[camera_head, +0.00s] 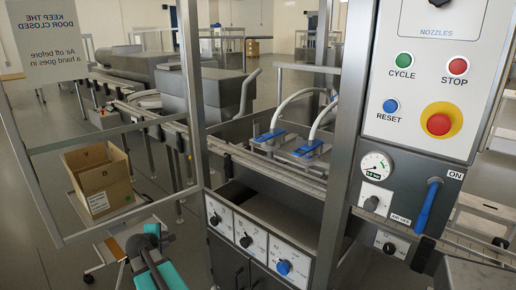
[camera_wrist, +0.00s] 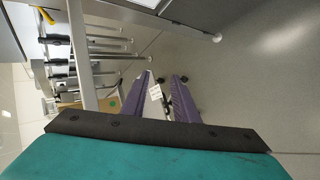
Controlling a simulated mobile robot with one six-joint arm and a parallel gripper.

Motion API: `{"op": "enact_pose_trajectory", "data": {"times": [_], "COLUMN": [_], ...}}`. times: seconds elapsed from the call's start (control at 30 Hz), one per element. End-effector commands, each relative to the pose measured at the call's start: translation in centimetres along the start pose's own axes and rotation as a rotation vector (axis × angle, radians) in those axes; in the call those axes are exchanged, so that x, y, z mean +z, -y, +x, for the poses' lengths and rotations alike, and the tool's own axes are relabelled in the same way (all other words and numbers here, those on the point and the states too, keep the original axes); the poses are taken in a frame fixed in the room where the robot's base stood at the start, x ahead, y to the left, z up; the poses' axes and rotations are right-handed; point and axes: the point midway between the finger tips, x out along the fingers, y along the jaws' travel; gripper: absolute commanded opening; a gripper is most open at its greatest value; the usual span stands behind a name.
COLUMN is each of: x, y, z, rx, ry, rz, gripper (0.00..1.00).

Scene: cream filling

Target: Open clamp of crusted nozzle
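Two nozzle stations with blue clamp levers sit on the machine deck in the head view: a left clamp (camera_head: 268,135) and a right clamp (camera_head: 308,148). Both levers look to lie nearly flat. A pale hose curves up from each station. I cannot tell which nozzle is crusted; the nozzle tips are hidden. In the wrist view my gripper (camera_wrist: 163,77) shows two purple fingers standing apart with nothing held between them. In the head view part of my teal and black arm is at the lower left, well away from the clamps; the fingers do not show there.
The glass door (camera_head: 45,45) stands swung out at the left. A grey frame post (camera_head: 192,90) stands left of the clamps. A control panel (camera_head: 425,85) and a blue valve handle (camera_head: 427,205) marked ON are at the right. A carton (camera_head: 97,190) is at the lower left.

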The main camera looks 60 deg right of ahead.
Motion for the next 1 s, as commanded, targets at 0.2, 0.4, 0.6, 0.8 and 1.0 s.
{"op": "enact_pose_trajectory", "data": {"times": [0.2,0.4,0.6,0.8,1.0], "x": [4.9,10.3,16.6,23.6,30.9], "y": [-8.5,-15.5,-21.7,-26.9,-30.7], "z": [-0.6,-2.1,-4.2,-7.2,-10.5], "rx": [0.116,0.214,0.302,0.381,0.451], "ry": [0.042,0.092,0.152,0.218,0.285], "rz": [0.044,0.091,0.149,0.217,0.286], "gripper": [0.27,0.27,0.27,0.27,0.27]}}
